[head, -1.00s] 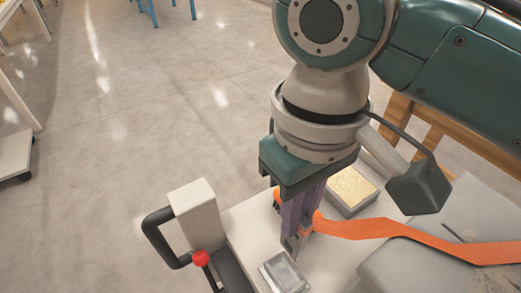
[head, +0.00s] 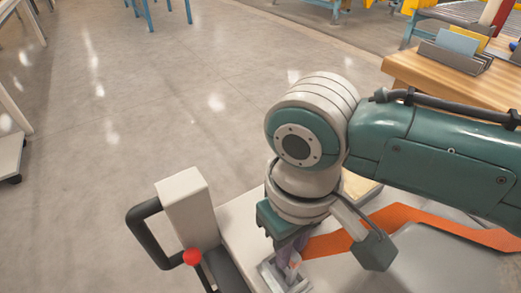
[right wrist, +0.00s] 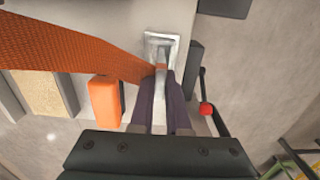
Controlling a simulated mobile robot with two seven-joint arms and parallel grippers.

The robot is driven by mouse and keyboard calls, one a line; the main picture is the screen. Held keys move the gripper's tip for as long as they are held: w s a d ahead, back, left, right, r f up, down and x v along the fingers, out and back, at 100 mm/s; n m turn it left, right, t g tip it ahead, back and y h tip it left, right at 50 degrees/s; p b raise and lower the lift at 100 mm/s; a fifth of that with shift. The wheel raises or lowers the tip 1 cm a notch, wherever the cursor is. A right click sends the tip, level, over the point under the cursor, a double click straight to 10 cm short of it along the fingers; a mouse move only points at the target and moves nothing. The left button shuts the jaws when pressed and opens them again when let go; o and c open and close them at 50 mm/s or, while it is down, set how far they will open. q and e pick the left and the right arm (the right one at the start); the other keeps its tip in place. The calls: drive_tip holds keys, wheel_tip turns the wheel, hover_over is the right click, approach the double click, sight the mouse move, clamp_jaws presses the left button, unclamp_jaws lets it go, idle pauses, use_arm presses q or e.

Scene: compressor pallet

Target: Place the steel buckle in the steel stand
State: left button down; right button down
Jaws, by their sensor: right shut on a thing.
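The steel stand (head: 270,272) is a small grey metal piece on the pale surface at the bottom of the head view. It also shows as a bright frame at the top of the right wrist view (right wrist: 150,42). My right gripper (head: 288,260) points down at the stand, its purple-grey fingers shut on the steel buckle (head: 294,272). The buckle is at or in the stand's opening; whether it is seated I cannot tell. The fingers partly hide it in the right wrist view. An orange strap (head: 400,218) runs right from the gripper. My left gripper is out of view.
A white post (head: 186,207) with a black handle and a red knob (head: 192,257) stands left of the stand. A grey case (head: 450,262) lies to the right under the strap. An orange block (right wrist: 104,102) is beside the fingers. A wooden table (head: 460,85) stands behind.

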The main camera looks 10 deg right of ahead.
drive_tip(key=shift+f, duration=0.15)
drive_tip(key=c, duration=0.9)
unclamp_jaws()
wheel_tip(320, 180, up, 12)
drive_tip(key=p, duration=0.5)
drive_tip(key=shift+r, duration=0.2)
